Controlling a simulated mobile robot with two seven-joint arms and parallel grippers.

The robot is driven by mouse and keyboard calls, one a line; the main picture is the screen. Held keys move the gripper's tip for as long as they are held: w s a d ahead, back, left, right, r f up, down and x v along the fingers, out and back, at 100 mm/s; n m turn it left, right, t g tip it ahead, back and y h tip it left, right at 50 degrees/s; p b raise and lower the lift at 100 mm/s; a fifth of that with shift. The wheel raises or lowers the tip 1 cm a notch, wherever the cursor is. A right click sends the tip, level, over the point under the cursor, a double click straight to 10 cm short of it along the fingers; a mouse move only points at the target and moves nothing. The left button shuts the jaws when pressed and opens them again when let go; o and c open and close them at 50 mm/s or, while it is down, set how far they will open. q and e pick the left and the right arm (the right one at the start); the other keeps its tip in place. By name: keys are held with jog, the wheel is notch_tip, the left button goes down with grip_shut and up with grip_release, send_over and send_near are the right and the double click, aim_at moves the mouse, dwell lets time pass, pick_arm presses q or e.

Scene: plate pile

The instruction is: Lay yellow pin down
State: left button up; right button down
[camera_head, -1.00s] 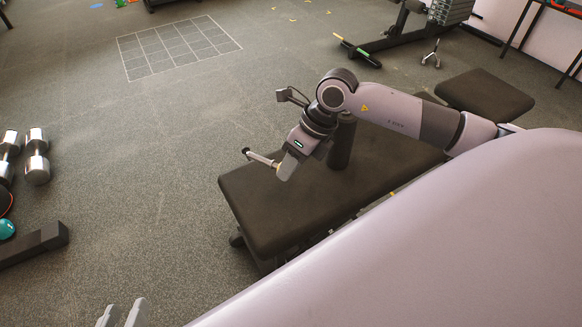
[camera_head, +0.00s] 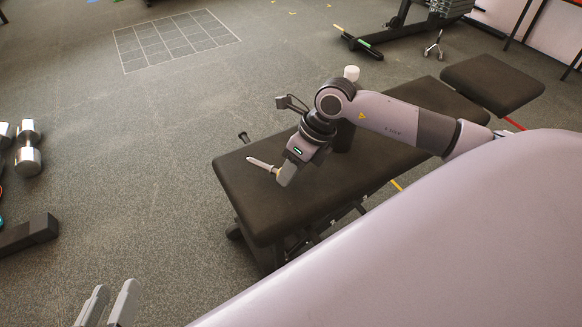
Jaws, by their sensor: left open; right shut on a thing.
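My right gripper (camera_head: 285,176) is over the near left part of a black padded bench (camera_head: 235,178). It is shut on a slim pin (camera_head: 262,164). The pin's pale grey shaft sticks out to the left of the fingers, nearly level, with a small yellowish part beside the fingertips. Its far end is hidden by the fingers. I cannot tell whether the pin touches the pad. My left gripper (camera_head: 108,304) is open and empty at the bottom left, over the floor and apart from the bench.
A small black knob (camera_head: 244,137) shows just beyond the bench's far edge. A white-topped object (camera_head: 351,73) stands behind my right arm, mostly hidden. Chrome dumbbells (camera_head: 28,150) and a dark beam (camera_head: 28,233) lie at the left. The floor between is clear.

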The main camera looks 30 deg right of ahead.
pick_arm(q)
jog(key=shift+a, duration=0.1)
pick_arm(e)
jog(key=shift+f, duration=0.1)
jog(key=c, duration=0.8)
grip_release()
jog(key=shift+o, duration=0.2)
pick_arm(q)
jog(key=shift+w+d+r+n+g+h+p, duration=0.15)
jog(key=shift+d+n+g+h+p, duration=0.3)
jog(key=shift+d+p, duration=0.7)
pick_arm(e)
jog(key=v, duration=0.7)
pick_arm(q)
jog(key=shift+a, duration=0.25)
